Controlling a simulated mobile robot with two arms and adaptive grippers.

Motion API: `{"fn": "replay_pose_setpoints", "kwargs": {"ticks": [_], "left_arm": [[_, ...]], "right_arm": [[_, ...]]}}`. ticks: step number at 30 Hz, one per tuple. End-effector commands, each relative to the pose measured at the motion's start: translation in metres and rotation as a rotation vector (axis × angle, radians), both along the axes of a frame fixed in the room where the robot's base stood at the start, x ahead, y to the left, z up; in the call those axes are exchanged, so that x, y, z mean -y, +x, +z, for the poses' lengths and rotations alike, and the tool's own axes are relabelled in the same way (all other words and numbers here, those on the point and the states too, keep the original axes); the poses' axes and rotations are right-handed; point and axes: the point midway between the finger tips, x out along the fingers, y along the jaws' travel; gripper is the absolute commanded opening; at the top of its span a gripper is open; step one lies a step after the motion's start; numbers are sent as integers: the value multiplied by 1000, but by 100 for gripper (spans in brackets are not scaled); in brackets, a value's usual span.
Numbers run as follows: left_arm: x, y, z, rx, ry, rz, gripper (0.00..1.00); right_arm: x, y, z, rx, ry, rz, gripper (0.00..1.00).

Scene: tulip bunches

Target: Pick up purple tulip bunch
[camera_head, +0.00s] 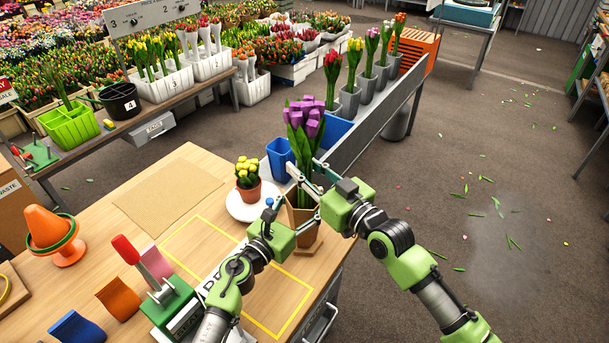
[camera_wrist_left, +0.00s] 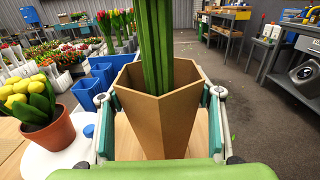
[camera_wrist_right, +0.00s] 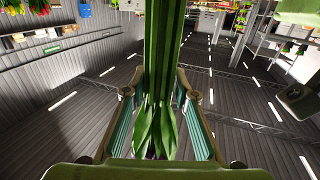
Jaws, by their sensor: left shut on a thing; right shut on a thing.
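The purple tulip bunch (camera_head: 304,116) stands upright in a brown six-sided pot (camera_head: 301,221) near the right edge of the wooden table. My right gripper (camera_head: 306,175) is shut on the green stems just above the pot. In the right wrist view the stems (camera_wrist_right: 160,70) run between its two fingers. My left gripper (camera_head: 300,208) is shut on the pot. In the left wrist view the pot (camera_wrist_left: 158,108) sits between both fingers, with the stems (camera_wrist_left: 155,45) inside its opening. The lower stem ends are hidden in the pot.
A yellow potted plant (camera_head: 247,173) on a white plate stands left of the pot. Blue bins (camera_head: 280,159) stand behind. A red-handled green tool (camera_head: 160,292) and an orange cone (camera_head: 52,236) are at the left.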

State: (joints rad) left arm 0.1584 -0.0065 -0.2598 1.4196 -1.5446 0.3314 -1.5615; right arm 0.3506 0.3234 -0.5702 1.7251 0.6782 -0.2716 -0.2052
Motion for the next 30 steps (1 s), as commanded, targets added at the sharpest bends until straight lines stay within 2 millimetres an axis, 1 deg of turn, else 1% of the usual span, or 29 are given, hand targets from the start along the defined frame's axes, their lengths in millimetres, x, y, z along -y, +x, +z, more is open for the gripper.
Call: {"fn": "replay_pose_setpoints", "kwargs": {"ticks": [4, 7, 11, 15, 18, 21, 25, 30], "left_arm": [[0, 0, 0, 0, 1, 1, 36], [0, 0, 0, 0, 1, 1, 36], [0, 0, 0, 0, 1, 1, 36], [0, 0, 0, 0, 1, 1, 36], [0, 0, -1, -1, 1, 1, 36], [0, 0, -1, -1, 1, 1, 36], [0, 0, -1, -1, 1, 1, 36], [0, 0, -1, -1, 1, 1, 36]], "right_arm": [[-1, 0, 12, 5, 3, 1, 0], [0, 0, 30, 8, 5, 0, 0], [0, 0, 64, 10, 4, 1, 0], [0, 0, 104, 11, 4, 0, 0], [0, 0, 129, 10, 2, -1, 0], [0, 0, 150, 8, 3, 0, 0], [0, 0, 170, 6, 2, 0, 0], [0, 0, 181, 4, 2, 0, 0]]}}
